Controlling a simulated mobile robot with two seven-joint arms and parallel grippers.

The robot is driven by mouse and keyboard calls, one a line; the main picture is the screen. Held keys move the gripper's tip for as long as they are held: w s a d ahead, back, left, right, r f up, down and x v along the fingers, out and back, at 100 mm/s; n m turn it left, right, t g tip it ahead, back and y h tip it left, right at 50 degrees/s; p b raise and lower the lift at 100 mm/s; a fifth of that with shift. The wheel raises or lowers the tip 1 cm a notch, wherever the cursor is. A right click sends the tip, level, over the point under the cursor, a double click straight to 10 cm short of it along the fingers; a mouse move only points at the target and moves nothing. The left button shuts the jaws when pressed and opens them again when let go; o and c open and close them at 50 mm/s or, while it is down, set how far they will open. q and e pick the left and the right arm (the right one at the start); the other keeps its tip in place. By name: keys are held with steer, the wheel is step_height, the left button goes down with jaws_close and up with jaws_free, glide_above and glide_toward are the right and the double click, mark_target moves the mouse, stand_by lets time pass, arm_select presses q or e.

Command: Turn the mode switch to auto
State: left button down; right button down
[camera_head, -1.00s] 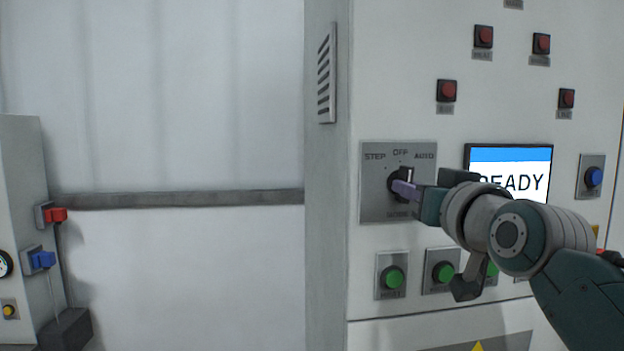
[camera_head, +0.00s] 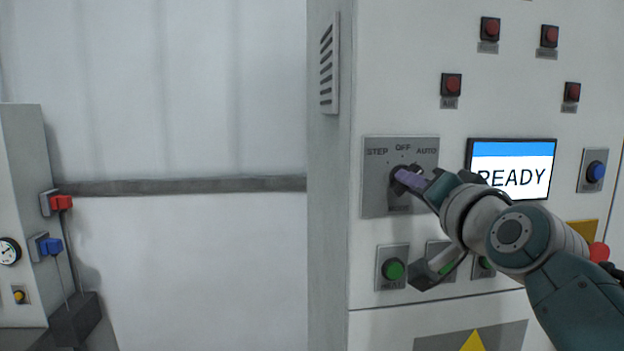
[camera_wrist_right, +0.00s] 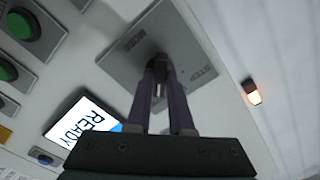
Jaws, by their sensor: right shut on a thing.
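The mode switch plate (camera_head: 374,196) is on the control cabinet's front, marked STEP, OFF and AUTO along its top. Its dark round knob (camera_head: 395,178) is partly covered by my right gripper (camera_head: 406,178). The purple fingers are shut on the knob; in the right wrist view the fingers (camera_wrist_right: 160,88) reach to the knob (camera_wrist_right: 157,63) on the plate (camera_wrist_right: 190,62). The handle's exact pointing direction is hidden by the fingers. My left gripper is not in view.
A screen reading READY (camera_head: 513,165) is right of the plate. A green button (camera_head: 392,270) and others sit below, partly behind my right arm. Several red buttons (camera_head: 451,84) are above, and a blue button (camera_head: 595,171) is at the right. A smaller cabinet (camera_head: 22,200) stands far left.

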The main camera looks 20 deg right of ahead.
steer(key=shift+f, duration=0.1)
stand_by(0.4)
steer(key=c, duration=0.8)
jaws_free()
steer(key=b+v, duration=0.3)
steer(key=v, duration=0.7)
steer(key=shift+d, duration=0.1)
